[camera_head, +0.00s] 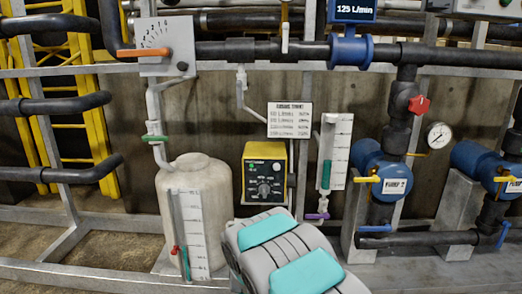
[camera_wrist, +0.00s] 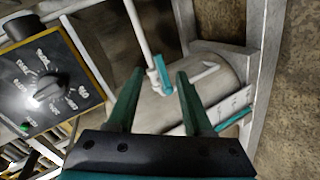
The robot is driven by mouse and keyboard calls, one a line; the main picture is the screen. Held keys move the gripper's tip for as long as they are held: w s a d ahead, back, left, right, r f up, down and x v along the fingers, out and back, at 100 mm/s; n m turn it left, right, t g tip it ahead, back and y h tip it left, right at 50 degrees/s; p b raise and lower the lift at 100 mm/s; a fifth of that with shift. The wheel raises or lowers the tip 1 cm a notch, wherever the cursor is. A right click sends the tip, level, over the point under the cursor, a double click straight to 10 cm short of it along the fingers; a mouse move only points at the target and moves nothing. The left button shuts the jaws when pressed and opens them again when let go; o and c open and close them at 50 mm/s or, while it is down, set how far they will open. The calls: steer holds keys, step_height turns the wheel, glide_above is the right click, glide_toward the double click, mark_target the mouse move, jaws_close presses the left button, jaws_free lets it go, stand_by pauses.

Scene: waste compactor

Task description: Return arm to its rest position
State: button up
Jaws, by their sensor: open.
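My arm (camera_head: 285,252), grey with teal panels, rises from the bottom middle of the head view in front of the pipe rack. My gripper does not show clearly there. In the wrist view my gripper (camera_wrist: 160,75) is open, its two dark green fingers apart. A thin white pipe with a teal valve handle (camera_wrist: 182,76) appears between and beyond the fingertips. I cannot tell how far it is from them. The pale tank (camera_wrist: 215,62) lies behind it, and nothing is seen held.
A yellow-edged control box (camera_head: 264,172) with a dial stands just behind my arm; it fills the left of the wrist view (camera_wrist: 48,85). White gauges (camera_head: 197,235) flank it. Blue pumps (camera_head: 380,170) and dark pipes are at right. Black pipe ends (camera_head: 75,104) jut out at left.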

steer(key=s+d+r+m+g, duration=0.4)
steer(key=s+d+g, duration=0.1)
steer(key=s, duration=1.3)
steer(key=s+d+r+m+g, duration=0.4)
steer(key=s+d+g, duration=0.1)
steer(key=s, duration=1.3)
steer(key=s+d+r+m+g, duration=0.4)
steer(key=s+d+m+g, duration=0.1)
steer(key=s, duration=1.3)
steer(key=shift+s+d+r, duration=0.3)
steer(key=shift+d, duration=0.45)
